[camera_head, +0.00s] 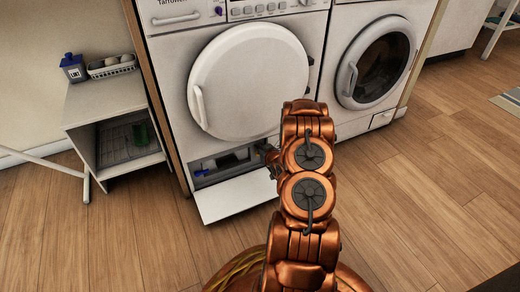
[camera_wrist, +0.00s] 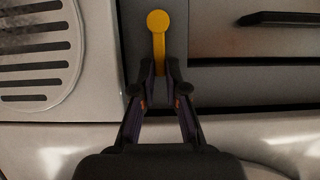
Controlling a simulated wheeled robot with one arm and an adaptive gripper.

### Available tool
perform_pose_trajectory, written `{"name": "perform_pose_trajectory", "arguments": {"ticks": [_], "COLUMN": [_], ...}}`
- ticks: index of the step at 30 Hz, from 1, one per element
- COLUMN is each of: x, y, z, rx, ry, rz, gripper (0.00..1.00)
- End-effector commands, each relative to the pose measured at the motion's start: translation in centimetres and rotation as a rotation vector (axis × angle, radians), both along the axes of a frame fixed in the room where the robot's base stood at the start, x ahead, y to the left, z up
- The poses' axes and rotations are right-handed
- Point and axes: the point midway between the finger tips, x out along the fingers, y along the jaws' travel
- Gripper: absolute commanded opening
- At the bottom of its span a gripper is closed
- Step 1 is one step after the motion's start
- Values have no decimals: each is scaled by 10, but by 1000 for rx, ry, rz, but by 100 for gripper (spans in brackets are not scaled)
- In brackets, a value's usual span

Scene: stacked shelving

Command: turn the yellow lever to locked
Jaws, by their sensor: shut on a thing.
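The yellow lever (camera_wrist: 158,24) shows at the top middle of the wrist view. Its round end is at the top and its narrow arm points down. My gripper (camera_wrist: 160,72) is below it, with its fingertips closed around the lower end of the arm, which they hide. In the head view my gripper (camera_head: 270,158) is at the low compartment under the left washing machine, partly behind my arm. The lever cannot be made out there.
The compartment's flap (camera_head: 235,196) is folded down in front of the left machine (camera_head: 250,85). A second machine (camera_head: 378,68) stands to its right. A small white shelf (camera_head: 118,100) stands to the left.

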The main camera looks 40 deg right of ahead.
Motion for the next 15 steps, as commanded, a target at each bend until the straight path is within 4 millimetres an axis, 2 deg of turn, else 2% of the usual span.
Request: {"name": "perform_pose_trajectory", "arguments": {"ticks": [15], "x": [2], "y": [5], "z": [1], "rx": [-63], "ry": [24], "rz": [2], "gripper": [0]}}
